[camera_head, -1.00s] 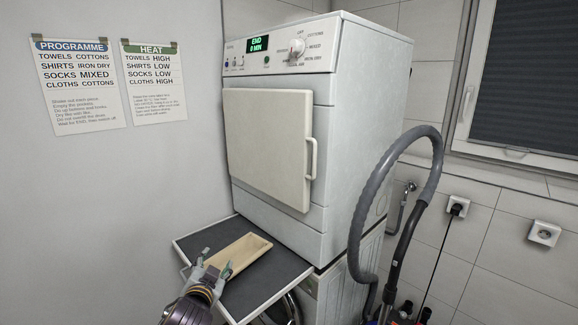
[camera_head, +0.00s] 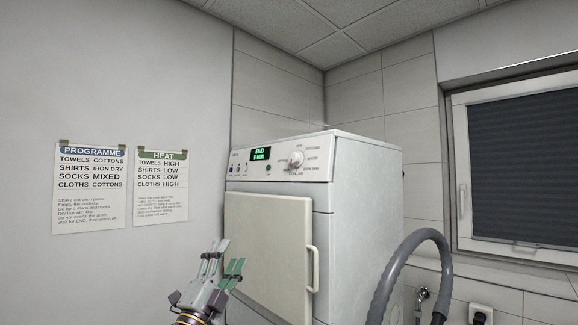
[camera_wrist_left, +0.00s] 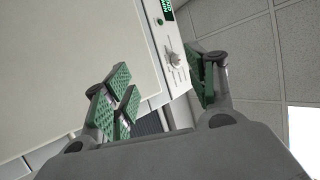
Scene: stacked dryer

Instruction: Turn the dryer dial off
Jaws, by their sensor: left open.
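The white dryer (camera_head: 365,190) shows a round dial (camera_head: 296,158) at the right of its control panel, with programme names around it. I cannot make out clearly where the dial points. The green display (camera_head: 260,153) reads END and 0 MIN. The dial also shows in the left wrist view (camera_wrist_left: 173,59), beyond the fingers. My left gripper (camera_head: 229,257) is open and empty, in front of the left part of the dryer door, below and left of the dial and apart from it. Its green-padded fingers (camera_wrist_left: 164,83) stand wide apart in the wrist view. My right gripper is not in view.
The dryer door (camera_head: 268,245) is shut, with a handle (camera_head: 313,268) on its right side. A grey hose (camera_head: 412,262) arches at the right. Programme (camera_head: 89,190) and heat (camera_head: 161,186) sheets hang on the left wall. The space before the control panel looks clear.

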